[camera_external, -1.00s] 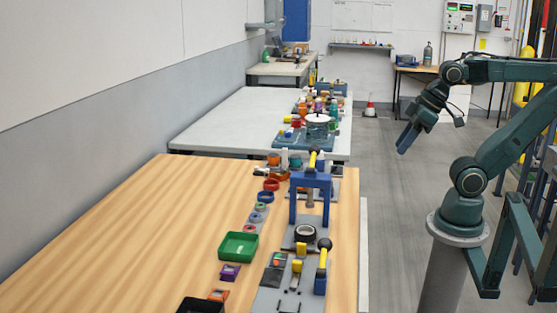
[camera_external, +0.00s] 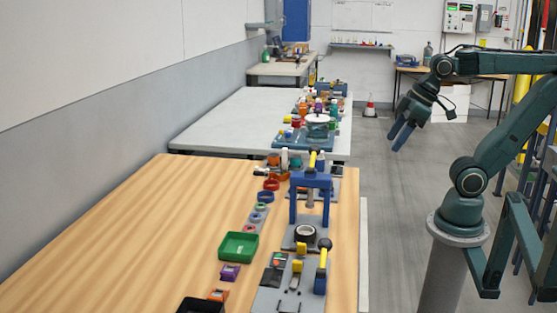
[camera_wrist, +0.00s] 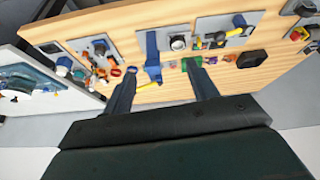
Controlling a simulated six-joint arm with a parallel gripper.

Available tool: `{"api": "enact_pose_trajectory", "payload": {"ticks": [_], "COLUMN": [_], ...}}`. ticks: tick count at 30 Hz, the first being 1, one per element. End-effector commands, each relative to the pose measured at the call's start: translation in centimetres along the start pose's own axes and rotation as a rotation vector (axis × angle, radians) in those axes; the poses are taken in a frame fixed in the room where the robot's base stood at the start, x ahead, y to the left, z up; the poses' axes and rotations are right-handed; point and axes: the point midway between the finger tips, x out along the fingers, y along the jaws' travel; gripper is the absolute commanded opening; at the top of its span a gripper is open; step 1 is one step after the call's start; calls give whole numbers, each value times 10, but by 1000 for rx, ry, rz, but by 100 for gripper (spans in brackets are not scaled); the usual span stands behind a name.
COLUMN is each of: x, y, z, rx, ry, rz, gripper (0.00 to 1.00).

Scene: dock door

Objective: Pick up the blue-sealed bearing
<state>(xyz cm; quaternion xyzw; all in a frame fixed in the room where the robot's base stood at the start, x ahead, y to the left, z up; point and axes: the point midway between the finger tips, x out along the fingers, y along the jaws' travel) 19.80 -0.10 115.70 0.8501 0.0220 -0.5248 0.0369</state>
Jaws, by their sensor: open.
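Several small ring-shaped bearings sit in a row on a narrow grey strip on the wooden bench. One with a bluish face (camera_external: 256,217) is in the middle of the row, between a greenish-blue one (camera_external: 261,207) and a pink-red one (camera_external: 250,229). They are too small to tell for certain which has the blue seal. My gripper (camera_external: 398,142) is open and empty, high over the floor to the right of the benches, far from the bearings. In the wrist view its two spread fingers (camera_wrist: 162,92) point toward the bench; the bearings are not clear there.
A blue press (camera_external: 312,182) stands right of the bearings, with a yellow-handled tool (camera_external: 322,270) nearer. A green tray (camera_external: 238,246) and red rings (camera_external: 271,184) flank the row. The bench's left side is bare wood. A white table (camera_external: 230,115) with clutter lies beyond.

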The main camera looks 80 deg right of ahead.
Motion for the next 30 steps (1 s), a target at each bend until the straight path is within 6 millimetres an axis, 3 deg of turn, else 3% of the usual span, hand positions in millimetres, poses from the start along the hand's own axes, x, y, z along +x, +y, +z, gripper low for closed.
{"api": "enact_pose_trajectory", "payload": {"ticks": [14,23,30], "x": [16,48,86], "y": [13,22,30], "z": [-97,-155,-196], "rx": [-354,-588,-773], "ry": [-113,-180,-229], "rz": [-26,-66,-111], "gripper": [58,58,58]}}
